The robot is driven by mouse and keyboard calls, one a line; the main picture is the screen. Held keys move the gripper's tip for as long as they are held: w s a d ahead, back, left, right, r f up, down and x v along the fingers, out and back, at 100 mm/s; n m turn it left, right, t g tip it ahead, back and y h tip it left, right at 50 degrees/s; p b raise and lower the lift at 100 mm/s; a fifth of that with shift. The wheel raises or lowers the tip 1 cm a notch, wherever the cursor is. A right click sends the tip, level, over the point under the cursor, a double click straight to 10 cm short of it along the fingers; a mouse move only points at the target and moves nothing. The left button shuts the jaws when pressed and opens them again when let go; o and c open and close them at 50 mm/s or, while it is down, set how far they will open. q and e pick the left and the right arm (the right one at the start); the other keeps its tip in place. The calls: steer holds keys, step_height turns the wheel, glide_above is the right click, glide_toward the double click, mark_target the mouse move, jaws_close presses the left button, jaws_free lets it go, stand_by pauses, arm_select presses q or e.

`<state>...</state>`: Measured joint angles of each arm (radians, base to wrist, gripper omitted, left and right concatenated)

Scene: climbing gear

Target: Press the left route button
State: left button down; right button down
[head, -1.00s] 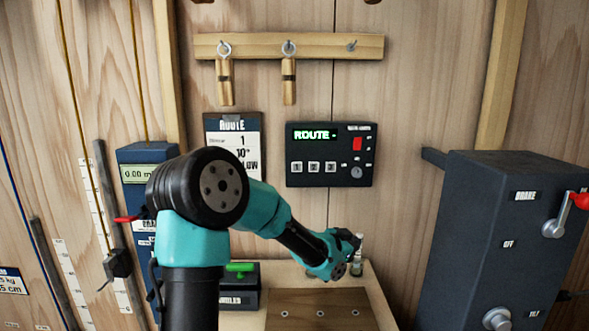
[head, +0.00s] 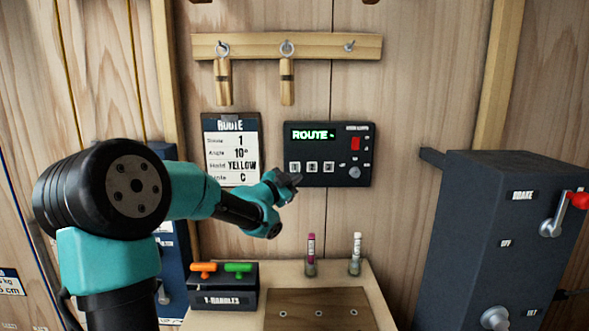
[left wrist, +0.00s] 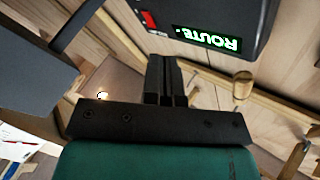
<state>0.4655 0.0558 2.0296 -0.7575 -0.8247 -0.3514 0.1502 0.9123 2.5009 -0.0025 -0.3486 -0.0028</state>
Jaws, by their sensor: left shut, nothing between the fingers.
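The dark route panel (head: 328,154) is on the wooden wall, with a green "ROUTE" display. Its row of numbered buttons starts at the left with the left route button (head: 295,167). My left gripper (head: 291,181) is shut and empty, at the panel's lower left corner just below the left button. I cannot tell whether its tips touch the panel. In the left wrist view the shut fingers (left wrist: 165,78) point toward the panel (left wrist: 205,22), which appears upside down; its buttons are not visible there. My right gripper is out of view.
A route card (head: 231,150) hangs left of the panel. A peg rail (head: 318,47) with two wooden handles is above. Below are a T-handle box (head: 223,292) and two small tubes on a shelf. A dark brake box (head: 500,240) stands at the right.

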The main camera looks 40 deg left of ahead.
arm_select(q)
steer(key=shift+w, duration=0.1)
steer(key=w+a, duration=0.6)
stand_by(0.7)
steer(key=shift+w+a, duration=0.15)
steer(key=shift+w, duration=0.05)
stand_by(1.7)
steer(key=shift+w+a, duration=0.2)
steer(key=shift+w+a, duration=0.25)
stand_by(1.0)
steer(key=shift+d, duration=0.1)
steer(key=shift+s+d, duration=0.45)
steer(key=shift+s, duration=0.1)
steer(key=shift+s+d, duration=0.1)
stand_by(0.3)
steer(key=shift+s+d, duration=1.65)
steer(key=shift+s, duration=0.05)
